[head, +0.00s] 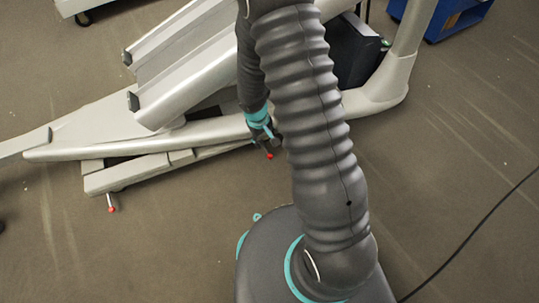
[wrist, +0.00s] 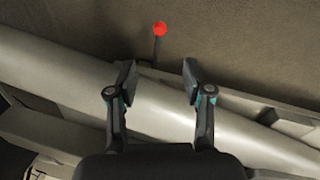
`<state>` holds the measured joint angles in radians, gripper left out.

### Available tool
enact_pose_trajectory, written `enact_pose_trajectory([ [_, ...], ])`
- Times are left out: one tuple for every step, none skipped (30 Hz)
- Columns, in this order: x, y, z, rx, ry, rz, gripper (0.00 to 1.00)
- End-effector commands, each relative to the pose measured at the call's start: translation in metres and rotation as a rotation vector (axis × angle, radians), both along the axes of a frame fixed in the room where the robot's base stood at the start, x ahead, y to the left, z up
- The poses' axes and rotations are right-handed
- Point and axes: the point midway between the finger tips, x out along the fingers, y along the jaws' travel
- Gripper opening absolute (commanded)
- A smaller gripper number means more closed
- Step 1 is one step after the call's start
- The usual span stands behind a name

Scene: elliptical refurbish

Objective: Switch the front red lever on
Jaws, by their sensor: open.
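A lever with a red ball tip (wrist: 160,29) shows in the wrist view, sticking out past the frame's edge just beyond my open fingertips. Its red tip also shows in the head view (head: 270,156), right at my gripper (head: 264,138). My gripper in the wrist view (wrist: 159,76) is open and empty, its two fingers apart above the pale frame rail, with the lever's stem in line with the gap. A second red-tipped lever (head: 111,208) hangs from the left end of the lower frame in the head view. Which lever counts as the front one cannot be told.
The grey elliptical machine (head: 190,135) with its rails and pedals fills the upper left of the head view. A blue crate (head: 462,22) stands at the top right. A black cable (head: 480,222) lies on the floor at right. The floor at lower left is clear.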

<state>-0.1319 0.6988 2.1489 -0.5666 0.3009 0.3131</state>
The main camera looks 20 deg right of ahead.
Motion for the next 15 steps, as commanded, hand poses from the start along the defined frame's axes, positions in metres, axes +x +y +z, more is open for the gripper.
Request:
enact_pose_trajectory([
  [0.000,-0.001,-0.006,0.000,0.001,0.000,0.50],
  [0.000,-0.001,-0.009,-0.001,0.002,-0.001,0.50],
  [0.000,-0.002,-0.014,-0.001,0.002,0.000,0.50],
  [0.000,-0.003,-0.018,-0.001,0.003,0.000,0.50],
  [0.001,-0.003,-0.023,0.000,0.002,-0.001,0.50],
  [0.001,-0.004,-0.030,0.000,0.002,-0.001,0.50],
  [0.001,-0.005,-0.036,0.000,0.003,0.000,0.50],
  [0.001,-0.006,-0.042,0.000,0.004,-0.002,0.50],
  [0.002,-0.007,-0.049,0.000,0.004,-0.001,0.50],
  [0.002,-0.008,-0.055,0.000,0.003,-0.001,0.50],
  [0.002,-0.009,-0.060,0.001,0.004,0.000,0.50],
  [0.003,-0.010,-0.068,0.000,0.003,-0.001,0.50],
  [0.003,-0.011,-0.073,0.000,0.002,0.001,0.50],
  [0.004,-0.012,-0.079,0.000,0.003,-0.001,0.50],
  [0.004,-0.013,-0.086,0.000,0.003,0.000,0.50],
])
